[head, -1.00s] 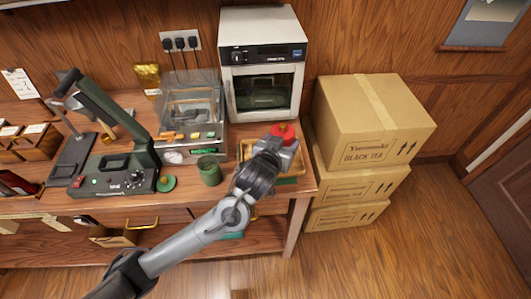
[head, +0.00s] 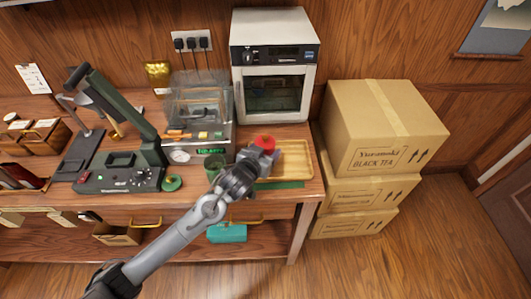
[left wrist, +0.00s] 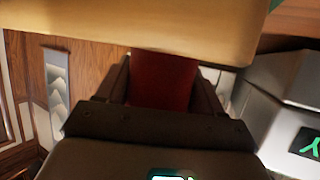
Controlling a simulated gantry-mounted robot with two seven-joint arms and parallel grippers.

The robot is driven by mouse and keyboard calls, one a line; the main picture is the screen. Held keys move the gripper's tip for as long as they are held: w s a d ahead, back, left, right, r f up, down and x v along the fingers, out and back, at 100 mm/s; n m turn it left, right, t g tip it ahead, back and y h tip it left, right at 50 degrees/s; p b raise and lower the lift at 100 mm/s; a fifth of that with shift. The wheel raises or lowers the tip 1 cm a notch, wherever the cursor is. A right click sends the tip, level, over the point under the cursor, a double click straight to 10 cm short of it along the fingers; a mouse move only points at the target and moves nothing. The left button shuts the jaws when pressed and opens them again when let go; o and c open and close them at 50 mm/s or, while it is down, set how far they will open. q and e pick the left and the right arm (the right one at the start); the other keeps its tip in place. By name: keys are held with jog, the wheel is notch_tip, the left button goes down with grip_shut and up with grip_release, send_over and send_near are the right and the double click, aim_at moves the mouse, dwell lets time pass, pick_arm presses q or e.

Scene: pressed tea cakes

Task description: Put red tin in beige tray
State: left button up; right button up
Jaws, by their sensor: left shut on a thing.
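The red tin (head: 264,141) is held in my left gripper (head: 263,153), its top showing above the fingers in the head view. The gripper is shut on it, at the left end of the beige tray (head: 297,176). In the left wrist view the tin (left wrist: 165,82) shows dark red between the fingers, and a pale beige edge, apparently the tray (left wrist: 130,28), crosses the top. The gripper hides the tray's left part. I cannot tell whether the tin touches the tray. My right gripper is not in view.
A dark green cup (head: 215,166) stands close to the left of the gripper. A white oven (head: 273,68) stands behind the tray. A scale (head: 180,156) and a press (head: 120,172) are further left. Cardboard boxes (head: 385,130) stand right of the table. The tray's right part is clear.

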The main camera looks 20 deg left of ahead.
pick_arm(q)
jog(key=shift+f, duration=0.25)
jog(key=o, duration=1.1)
jog(key=shift+r, duration=0.2)
jog(key=shift+s+r, duration=0.15)
jog(key=shift+s, duration=0.2)
jog(key=p+v, duration=0.2)
jog(key=v, duration=0.9)
jog(key=s+f+g, duration=0.5)
jog(key=s+f, duration=0.2)
jog(key=s, duration=0.6)
jog(key=s+a+f+m+g, duration=0.1)
jog(key=s+f+g, duration=0.3)
jog(key=s+f, duration=0.4)
jog(key=s, duration=0.5)
jog(key=shift+s+a+g, duration=0.2)
jog(key=shift+a+g, duration=0.1)
jog(key=shift+g, duration=0.1)
